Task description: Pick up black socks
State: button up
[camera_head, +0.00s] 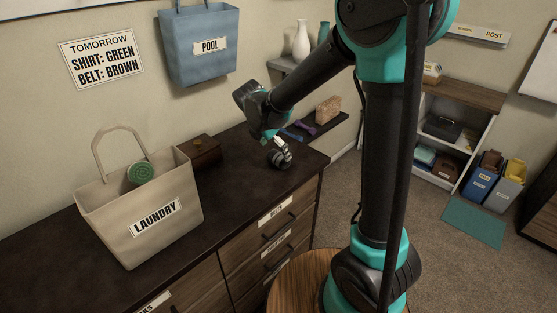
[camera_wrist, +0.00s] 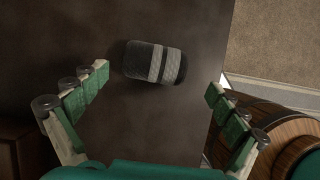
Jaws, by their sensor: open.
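The black socks (camera_wrist: 143,62), a dark roll with grey bands, lie on the dark dresser top. In the head view the socks (camera_head: 279,158) are near the dresser's right end, just below my gripper (camera_head: 273,134). In the wrist view my gripper (camera_wrist: 158,84) is open, with its green-padded fingers wide apart. The socks show beyond the fingertips, between the lines of the two fingers, and I see no contact. The gap in height between fingertips and socks cannot be judged well.
A beige laundry bag (camera_head: 110,207) holding a green roll (camera_head: 141,173) stands at left on the dresser (camera_head: 235,185). A brown wooden box (camera_head: 203,151) is behind it. A blue pool bag (camera_head: 200,62) hangs on the wall. The dresser top around the socks is clear.

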aim_at(278, 154)
jog(key=x, duration=0.5)
jog(key=shift+w+a, duration=0.15)
jog(key=shift+w, duration=0.2)
jog(key=c, duration=1.2)
jog(key=shift+c, duration=0.2)
jog(key=shift+r, duration=0.1)
